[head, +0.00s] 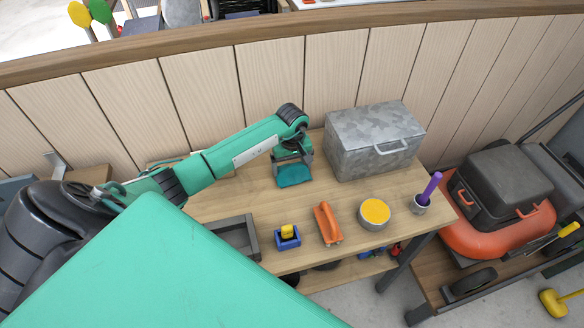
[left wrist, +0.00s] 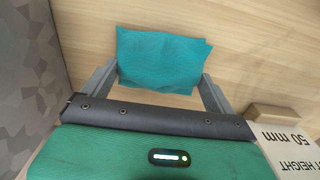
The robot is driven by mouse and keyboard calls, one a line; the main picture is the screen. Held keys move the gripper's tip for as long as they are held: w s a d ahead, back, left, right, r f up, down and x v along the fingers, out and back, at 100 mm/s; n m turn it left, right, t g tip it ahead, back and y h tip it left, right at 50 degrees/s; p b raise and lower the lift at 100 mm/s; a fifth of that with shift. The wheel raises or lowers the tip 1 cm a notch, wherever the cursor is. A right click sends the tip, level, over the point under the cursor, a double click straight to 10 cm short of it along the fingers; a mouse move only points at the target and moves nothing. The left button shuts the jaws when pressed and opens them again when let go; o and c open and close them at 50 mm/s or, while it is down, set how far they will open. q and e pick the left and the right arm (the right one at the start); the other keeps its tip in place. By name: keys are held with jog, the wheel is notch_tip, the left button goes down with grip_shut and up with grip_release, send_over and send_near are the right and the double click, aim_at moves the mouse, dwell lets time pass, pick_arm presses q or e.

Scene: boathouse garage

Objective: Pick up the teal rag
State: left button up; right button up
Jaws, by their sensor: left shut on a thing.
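The teal rag (head: 293,175) is at the back of the wooden workbench, just left of the grey metal box. It also shows in the left wrist view (left wrist: 160,60) as a folded, textured cloth between the two grey fingers. My left gripper (head: 293,172) reaches down over the rag from the left, and its fingers are shut on the rag's sides. Whether the rag touches the bench or is a little above it, I cannot tell. My right gripper is not in view.
The metal box (head: 372,145) stands close right of my left gripper. In front are an orange tool (head: 327,223), a yellow-topped tin (head: 374,212), a blue holder (head: 287,240), a purple-handled thing (head: 430,188) and a grey tray (head: 238,234). A wooden wall (head: 270,80) runs behind.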

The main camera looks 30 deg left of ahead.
aim_at(292, 166)
pick_arm(q)
notch_tip(292, 166, up, 20)
jog(key=b, duration=0.5)
jog(key=shift+f, duration=0.15)
